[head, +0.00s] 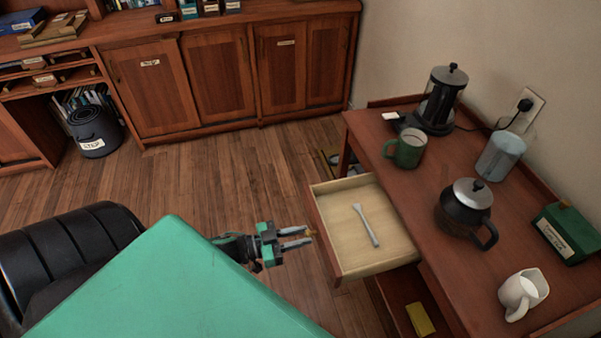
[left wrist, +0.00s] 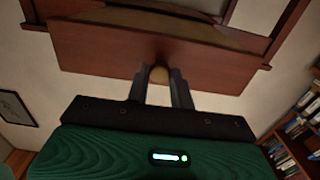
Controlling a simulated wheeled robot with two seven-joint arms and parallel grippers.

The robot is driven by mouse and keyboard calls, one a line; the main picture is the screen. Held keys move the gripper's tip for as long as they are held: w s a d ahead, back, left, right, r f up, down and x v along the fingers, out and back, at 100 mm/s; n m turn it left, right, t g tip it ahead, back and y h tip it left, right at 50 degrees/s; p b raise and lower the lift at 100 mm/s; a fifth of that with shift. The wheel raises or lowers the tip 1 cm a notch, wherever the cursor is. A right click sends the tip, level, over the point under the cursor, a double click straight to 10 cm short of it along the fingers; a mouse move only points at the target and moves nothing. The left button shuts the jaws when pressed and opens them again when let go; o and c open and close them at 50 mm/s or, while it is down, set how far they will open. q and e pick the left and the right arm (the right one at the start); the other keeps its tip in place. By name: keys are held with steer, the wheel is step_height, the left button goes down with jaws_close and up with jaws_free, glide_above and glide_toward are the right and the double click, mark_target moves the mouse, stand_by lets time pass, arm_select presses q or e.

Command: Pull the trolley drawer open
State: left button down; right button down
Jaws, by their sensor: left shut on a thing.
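The trolley (head: 430,180) is a dark red-brown wooden piece at the right of the head view. Its drawer (head: 390,262) stands out from the trolley's left side, open, with a pale inside. A light spoon-like utensil (head: 366,225) lies on the drawer floor. My left gripper (head: 307,237) is at the drawer's front. In the left wrist view its fingers (left wrist: 160,85) are shut on a round wooden knob (left wrist: 159,74) at the middle of the drawer front (left wrist: 110,60). My right gripper is not in view.
On the trolley top stand a green mug (head: 408,148), a kettle (head: 439,100), a dark teapot (head: 465,208), a glass jar (head: 501,155), a white jug (head: 522,292) and a green box (head: 565,233). A yellow item (head: 420,320) lies on a lower shelf. Wooden floor left of the drawer is clear.

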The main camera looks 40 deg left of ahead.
arm_select(q)
steer(key=c, duration=1.2)
jaws_free()
steer(key=shift+c, duration=0.2)
steer(key=shift+s+a, duration=0.1)
steer(key=v, duration=1.3)
steer(key=shift+s+a, duration=0.15)
steer(key=shift+s, duration=0.05)
